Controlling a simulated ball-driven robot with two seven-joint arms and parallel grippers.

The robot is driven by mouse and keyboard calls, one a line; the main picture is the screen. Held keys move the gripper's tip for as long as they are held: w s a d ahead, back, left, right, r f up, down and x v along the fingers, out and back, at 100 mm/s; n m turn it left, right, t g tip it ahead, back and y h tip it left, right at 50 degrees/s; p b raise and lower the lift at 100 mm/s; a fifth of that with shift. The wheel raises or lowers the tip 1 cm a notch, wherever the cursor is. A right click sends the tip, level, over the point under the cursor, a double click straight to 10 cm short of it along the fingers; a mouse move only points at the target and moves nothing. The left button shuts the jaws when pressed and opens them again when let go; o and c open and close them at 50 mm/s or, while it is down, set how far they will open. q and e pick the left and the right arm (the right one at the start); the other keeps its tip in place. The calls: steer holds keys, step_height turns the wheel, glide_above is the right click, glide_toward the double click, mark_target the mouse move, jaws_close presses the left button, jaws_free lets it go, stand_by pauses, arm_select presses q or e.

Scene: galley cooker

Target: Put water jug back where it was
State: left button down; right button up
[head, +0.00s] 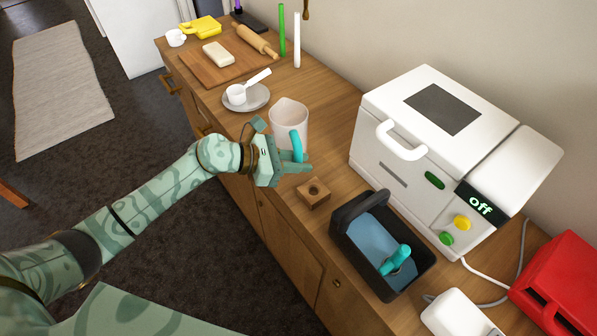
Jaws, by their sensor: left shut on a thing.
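The water jug (289,113) is a whitish, see-through jug with a turquoise handle (296,147). It stands upright on or just above the wooden counter, in the middle of the head view; I cannot tell whether its base touches. My left gripper (300,165) is shut on the jug's handle, at the near side of the jug. Its fingers hide part of the handle and the jug's lower edge. My right gripper is not in view.
A wooden block with a hole (313,194) sits close to my left gripper. A black bin with a turquoise-handled thing (345,245) and a white cooker (405,175) stand right. A saucer with a cup (258,103) and a cutting board (195,72) lie behind.

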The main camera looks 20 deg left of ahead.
arm_select(q)
steer(key=shift+f+b, duration=0.3)
steer(key=shift+f, duration=1.2)
steer(key=shift+f, duration=0.1)
steer(key=c, duration=1.3)
jaws_free()
steer(key=shift+f, duration=0.1)
